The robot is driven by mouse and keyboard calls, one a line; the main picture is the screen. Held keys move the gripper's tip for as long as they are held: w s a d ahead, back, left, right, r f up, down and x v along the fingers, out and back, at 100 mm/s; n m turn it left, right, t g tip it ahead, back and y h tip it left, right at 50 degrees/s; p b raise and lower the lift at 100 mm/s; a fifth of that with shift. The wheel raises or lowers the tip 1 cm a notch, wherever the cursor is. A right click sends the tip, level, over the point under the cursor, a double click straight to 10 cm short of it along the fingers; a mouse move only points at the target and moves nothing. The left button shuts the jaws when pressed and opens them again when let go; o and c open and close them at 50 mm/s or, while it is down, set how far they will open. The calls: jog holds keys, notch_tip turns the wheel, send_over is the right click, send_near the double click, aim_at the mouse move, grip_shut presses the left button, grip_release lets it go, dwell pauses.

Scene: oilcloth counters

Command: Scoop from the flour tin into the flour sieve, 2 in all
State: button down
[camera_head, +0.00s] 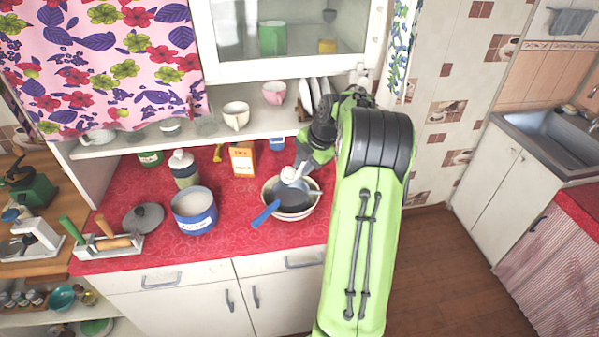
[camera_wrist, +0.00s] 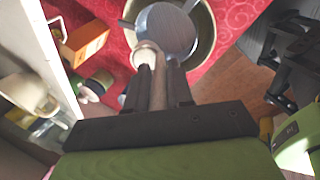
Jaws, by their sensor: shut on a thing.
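My gripper (camera_wrist: 160,88) is shut on the pale handle of a small scoop (camera_wrist: 147,56). In the head view the scoop (camera_head: 288,174) is a whitish round shape above the far side of the sieve. I cannot tell whether flour is in it. The flour sieve (camera_head: 290,197), with a blue handle (camera_head: 265,214), rests on a cream bowl (camera_head: 313,205). In the wrist view the grey sieve (camera_wrist: 168,30) lies just beyond the scoop. The blue and white flour tin (camera_head: 195,217) stands open to the left of the bowl, apart from it.
A grey lid (camera_head: 143,218) and a caddy with green and wooden handles (camera_head: 107,243) lie left of the tin. A jar (camera_head: 185,170) and an orange box (camera_head: 242,160) stand behind. A shelf (camera_head: 190,133) with cups overhangs the counter's back.

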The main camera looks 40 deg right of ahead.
jog(key=s+f+t+b, duration=0.1)
jog(key=f+t+b, duration=0.1)
jog(key=b, duration=0.4)
jog(key=s+f+t+y+b, duration=0.1)
jog(key=f+t+b, duration=0.2)
jog(key=b, duration=0.3)
jog(key=s+f+t+b, duration=0.1)
jog(key=f+t+b, duration=0.1)
jog(key=t+b, duration=0.2)
jog(key=shift+s+d+f+y+b, duration=0.2)
jog(key=shift+d+f+y+b, duration=0.15)
jog(key=shift+b, duration=1.2)
jog(key=b, duration=0.1)
jog(key=t+b, duration=0.1)
jog(key=shift+s+f+b, duration=0.1)
jog(key=shift+f+b, duration=0.15)
jog(key=shift+b, duration=0.15)
jog(key=shift+r, duration=0.1)
jog(key=shift+r, duration=0.1)
